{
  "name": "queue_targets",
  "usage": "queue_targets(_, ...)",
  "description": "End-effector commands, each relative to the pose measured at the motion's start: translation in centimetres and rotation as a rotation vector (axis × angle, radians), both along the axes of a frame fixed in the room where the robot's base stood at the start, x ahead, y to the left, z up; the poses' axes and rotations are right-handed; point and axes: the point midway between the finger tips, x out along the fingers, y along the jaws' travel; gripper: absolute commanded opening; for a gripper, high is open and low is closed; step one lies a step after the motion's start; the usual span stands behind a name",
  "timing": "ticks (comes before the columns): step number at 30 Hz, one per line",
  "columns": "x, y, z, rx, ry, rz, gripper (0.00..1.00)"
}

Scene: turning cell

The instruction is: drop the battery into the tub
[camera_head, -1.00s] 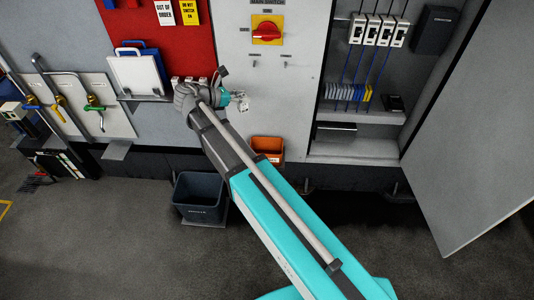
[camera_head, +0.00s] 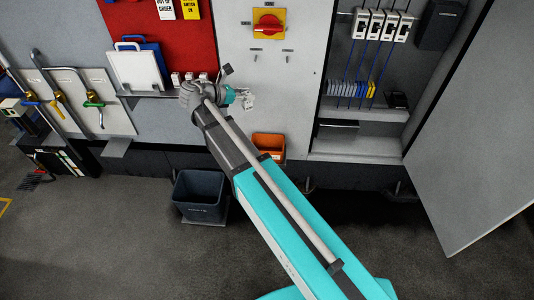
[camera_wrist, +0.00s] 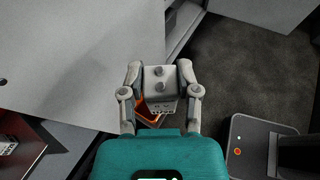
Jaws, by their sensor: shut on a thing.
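My gripper (camera_head: 246,98) is in front of the light grey cabinet wall, above the orange tub (camera_head: 268,147). In the wrist view my gripper (camera_wrist: 159,78) is shut on the battery (camera_wrist: 160,88), a small pale grey box with two round terminals on the face toward the camera. One finger is on each side of it. In the wrist view the orange tub (camera_wrist: 145,114) shows only in part, behind the battery and the left finger. In the head view the battery is too small to make out clearly.
A dark grey bin (camera_head: 199,197) stands on the floor left of the orange tub. A red and yellow main switch (camera_head: 268,23) is above my gripper. An open cabinet (camera_head: 360,146) and its door (camera_head: 470,120) are at the right.

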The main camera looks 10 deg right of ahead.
Motion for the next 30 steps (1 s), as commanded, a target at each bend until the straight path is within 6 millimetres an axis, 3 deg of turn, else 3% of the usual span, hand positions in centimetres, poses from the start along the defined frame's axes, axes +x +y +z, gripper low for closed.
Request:
queue_targets(1,0.3,-0.3,-1.2,0.0,0.0,-0.001,0.0)
queue_targets(30,5.6,-7.5,-14.5,0.0,-0.001,0.0,0.0)
